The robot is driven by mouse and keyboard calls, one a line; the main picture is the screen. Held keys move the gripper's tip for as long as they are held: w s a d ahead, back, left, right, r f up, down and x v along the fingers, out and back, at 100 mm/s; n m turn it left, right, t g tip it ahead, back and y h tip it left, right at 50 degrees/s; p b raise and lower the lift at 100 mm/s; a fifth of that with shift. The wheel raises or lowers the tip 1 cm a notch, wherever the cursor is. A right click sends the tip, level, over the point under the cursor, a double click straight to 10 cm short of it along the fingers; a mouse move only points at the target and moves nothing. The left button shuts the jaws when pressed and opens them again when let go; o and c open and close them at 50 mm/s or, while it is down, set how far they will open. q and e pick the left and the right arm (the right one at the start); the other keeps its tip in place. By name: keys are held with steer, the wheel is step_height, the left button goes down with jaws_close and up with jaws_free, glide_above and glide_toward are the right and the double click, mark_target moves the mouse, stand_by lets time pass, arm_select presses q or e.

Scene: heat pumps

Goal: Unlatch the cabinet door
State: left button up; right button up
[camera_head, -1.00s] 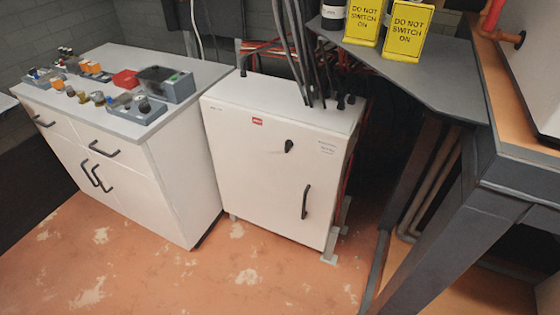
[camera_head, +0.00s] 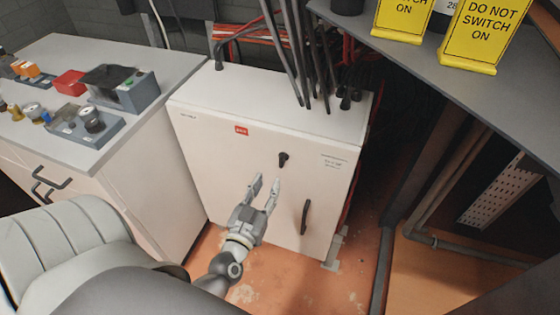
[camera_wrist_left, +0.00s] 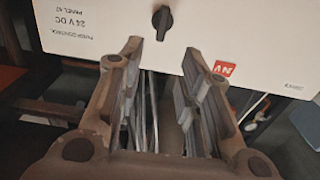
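The white cabinet (camera_head: 262,130) stands on the floor with its front door shut. A black rotary latch (camera_head: 283,159) sits on the upper middle of the door, and a black bar handle (camera_head: 306,216) is at the lower right. My left gripper (camera_head: 266,184) is open and empty in front of the door, just below and left of the latch in the head view. In the left wrist view the latch (camera_wrist_left: 162,20) appears ahead of the two spread fingers (camera_wrist_left: 176,70), apart from them. The right gripper is in neither current view.
A grey-topped counter (camera_head: 150,75) with a red box (camera_head: 69,83) and switch units stands at the left. A grey shelf (camera_head: 420,65) with yellow "DO NOT SWITCH ON" signs (camera_head: 485,35) overhangs at the right. Black cables (camera_head: 300,60) rise from the cabinet top.

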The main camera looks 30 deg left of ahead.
mark_target(280, 159)
arm_select(q)
steer(key=x, duration=1)
steer(key=shift+w+p, duration=0.15)
steer(key=shift+p, duration=0.15)
jaws_close()
arm_select(e)
steer(key=shift+s+d+r, duration=0.1)
steer(key=shift+s+r, duration=0.2)
steer(key=shift+s, duration=0.3)
